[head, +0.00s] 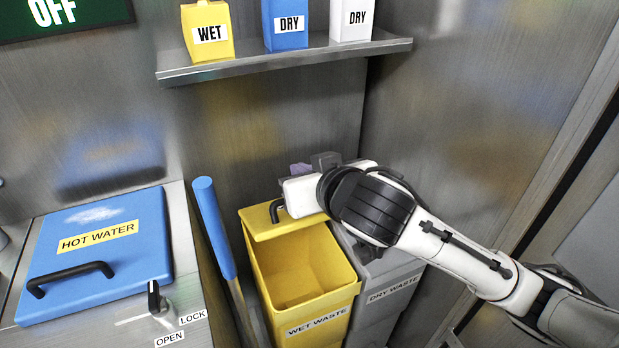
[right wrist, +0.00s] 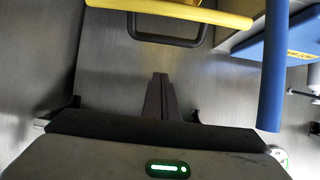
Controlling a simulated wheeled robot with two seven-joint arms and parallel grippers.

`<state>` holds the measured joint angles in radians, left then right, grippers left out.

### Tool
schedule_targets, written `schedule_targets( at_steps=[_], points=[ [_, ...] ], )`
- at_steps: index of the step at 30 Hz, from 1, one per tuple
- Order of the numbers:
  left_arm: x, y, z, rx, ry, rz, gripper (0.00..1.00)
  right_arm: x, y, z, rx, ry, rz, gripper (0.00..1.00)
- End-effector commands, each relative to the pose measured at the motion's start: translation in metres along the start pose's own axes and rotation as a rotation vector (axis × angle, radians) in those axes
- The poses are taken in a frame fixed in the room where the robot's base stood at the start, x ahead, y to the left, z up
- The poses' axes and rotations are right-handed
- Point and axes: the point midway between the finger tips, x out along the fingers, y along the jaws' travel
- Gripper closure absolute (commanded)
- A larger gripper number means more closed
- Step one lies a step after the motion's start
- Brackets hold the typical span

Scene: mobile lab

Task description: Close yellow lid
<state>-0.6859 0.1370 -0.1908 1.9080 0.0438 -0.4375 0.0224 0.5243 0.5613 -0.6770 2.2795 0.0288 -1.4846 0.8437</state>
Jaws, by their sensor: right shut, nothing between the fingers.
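The yellow lid (head: 285,226) is at the back edge of the yellow wet waste bin (head: 350,285). The bin's mouth is open and its inside looks empty. A dark handle (head: 275,213) shows at the lid's far left edge, partly behind my right gripper. In the right wrist view, the lid (right wrist: 190,10) is a yellow band at the top with its dark handle loop (right wrist: 165,40) below it. My right gripper (right wrist: 160,82) is shut and empty, apart from the handle. In the head view its wrist hides its fingertips. My left gripper is not in view.
A grey dry waste bin (head: 392,292) stands right of the yellow bin, under my arm. A blue pole (head: 212,225) stands close left, beside the hot water unit (head: 95,265). A shelf (head: 290,60) with cartons is above. Metal walls close off the corner.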

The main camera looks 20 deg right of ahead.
Motion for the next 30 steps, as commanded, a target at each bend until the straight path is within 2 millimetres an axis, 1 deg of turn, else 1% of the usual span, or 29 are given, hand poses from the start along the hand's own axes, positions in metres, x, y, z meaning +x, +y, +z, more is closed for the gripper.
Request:
schedule_targets(
  at_steps=[1, 6, 9, 13, 18, 30],
  points=[
    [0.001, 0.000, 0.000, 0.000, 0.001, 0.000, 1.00, 0.012, 0.001, 0.000, -0.001, -0.001, 0.003, 1.00],
    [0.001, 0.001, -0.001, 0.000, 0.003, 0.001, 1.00, 0.046, 0.000, 0.000, -0.001, -0.001, 0.001, 1.00],
    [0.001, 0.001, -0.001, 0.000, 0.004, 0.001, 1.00, 0.037, -0.001, 0.020, -0.004, -0.004, -0.002, 1.00],
    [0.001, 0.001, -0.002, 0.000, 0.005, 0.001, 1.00, 0.032, -0.001, 0.032, -0.002, -0.002, -0.002, 1.00],
    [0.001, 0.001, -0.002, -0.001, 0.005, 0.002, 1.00, 0.029, 0.000, 0.038, -0.001, 0.000, -0.002, 1.00],
    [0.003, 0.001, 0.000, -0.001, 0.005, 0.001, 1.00, 0.031, -0.003, 0.040, -0.001, 0.003, -0.005, 1.00]
  ],
)
